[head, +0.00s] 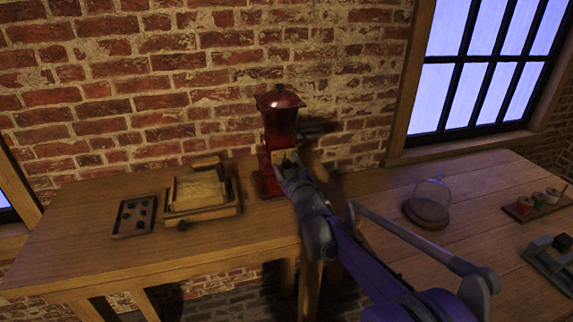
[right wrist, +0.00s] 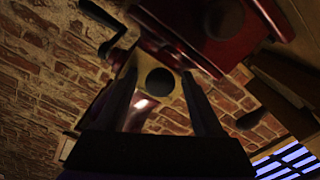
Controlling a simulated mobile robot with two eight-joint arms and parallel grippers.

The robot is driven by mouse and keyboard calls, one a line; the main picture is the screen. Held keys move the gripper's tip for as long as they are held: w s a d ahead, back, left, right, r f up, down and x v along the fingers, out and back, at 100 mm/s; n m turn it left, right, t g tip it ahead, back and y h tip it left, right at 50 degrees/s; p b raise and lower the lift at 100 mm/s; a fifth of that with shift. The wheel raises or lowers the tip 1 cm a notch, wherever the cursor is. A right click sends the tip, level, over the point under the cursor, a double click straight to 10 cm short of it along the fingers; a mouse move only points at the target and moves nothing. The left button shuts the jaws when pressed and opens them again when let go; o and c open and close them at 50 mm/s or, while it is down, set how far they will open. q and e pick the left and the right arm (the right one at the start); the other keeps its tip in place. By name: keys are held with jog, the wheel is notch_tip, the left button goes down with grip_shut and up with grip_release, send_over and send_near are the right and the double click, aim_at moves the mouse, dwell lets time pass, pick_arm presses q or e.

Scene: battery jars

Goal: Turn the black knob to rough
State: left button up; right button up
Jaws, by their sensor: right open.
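A tall dark red mill (head: 279,122) stands on the wooden table, against the brick wall. Its red body (right wrist: 205,30) also shows at the top of the right wrist view. A round black knob (right wrist: 160,81) sits on a yellowish plate on the mill. My right gripper (head: 287,164) is at the front of the mill and covers most of the plate in the head view. In the right wrist view my right gripper (right wrist: 158,76) is open, with one finger on each side of the knob. I cannot tell whether they touch it. No setting marks are readable. My left gripper is not in view.
A wooden box with a tray (head: 202,210) and a dark tray of round items (head: 135,216) lie to the left. A glass dome on a round base (head: 428,205) and a board of spools (head: 538,204) stand on the right table.

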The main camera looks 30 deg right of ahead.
grip_shut()
dwell(0.5)
jog(key=m, duration=1.1)
jog(key=shift+d+m, duration=0.15)
jog(key=shift+m, duration=0.45)
grip_release()
